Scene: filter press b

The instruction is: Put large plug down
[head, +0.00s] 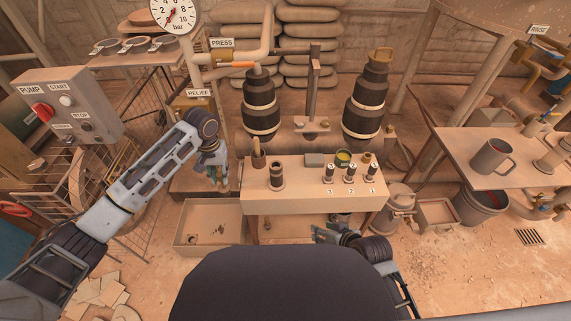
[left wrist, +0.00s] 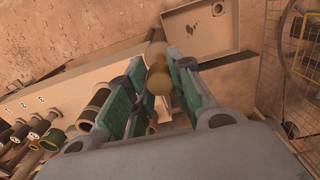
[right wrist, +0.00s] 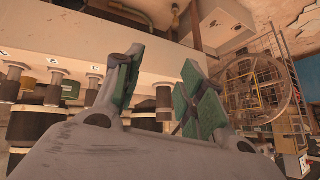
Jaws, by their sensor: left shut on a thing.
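My left gripper (head: 217,174) hangs just left of the workbench's left end, in front of the RELIEF stand. In the left wrist view it (left wrist: 158,72) is shut on a tan, rounded piece, apparently the large plug (left wrist: 158,82); the fingers hide part of it. In the head view the plug is too hidden to make out clearly. A dark open cylinder (head: 276,175) stands on the bench (head: 300,200), right of that gripper. My right gripper (right wrist: 163,78) is open and empty, low in front of the bench in the head view (head: 330,235).
A shallow tray (head: 190,239) lies on the floor below left. A table with a mug (head: 491,157) stands right. Bare bench top lies around the cylinder.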

